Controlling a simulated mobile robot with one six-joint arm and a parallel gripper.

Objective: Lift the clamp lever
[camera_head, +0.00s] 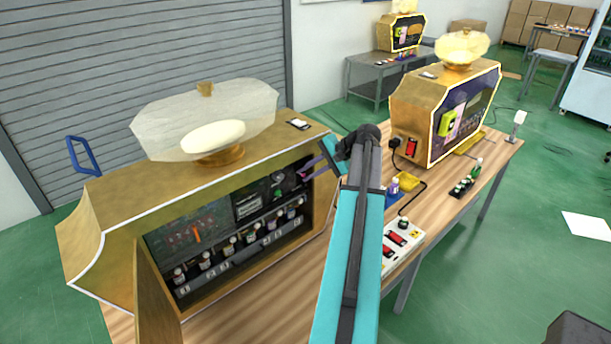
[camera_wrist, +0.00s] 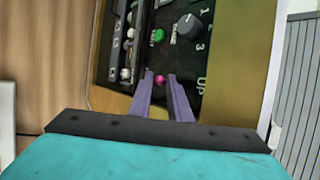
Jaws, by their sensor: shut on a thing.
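The clamp lever shows only as a small pink knob (camera_wrist: 159,79) on the dark panel inside the open gold machine in the wrist view. The rest of the lever is too small or hidden to make out. My gripper (camera_wrist: 159,77) has its two purple fingers shut on the knob, one on each side. In the head view my gripper (camera_head: 304,174) reaches into the right end of the machine's open front.
The open gold machine (camera_head: 100,205) holds a row of small bottles. A dial (camera_wrist: 187,27) and a green button (camera_wrist: 157,35) sit near the knob. A second gold machine (camera_head: 404,120) and a power strip (camera_head: 402,240) stand on the wooden table (camera_head: 440,203) to the right.

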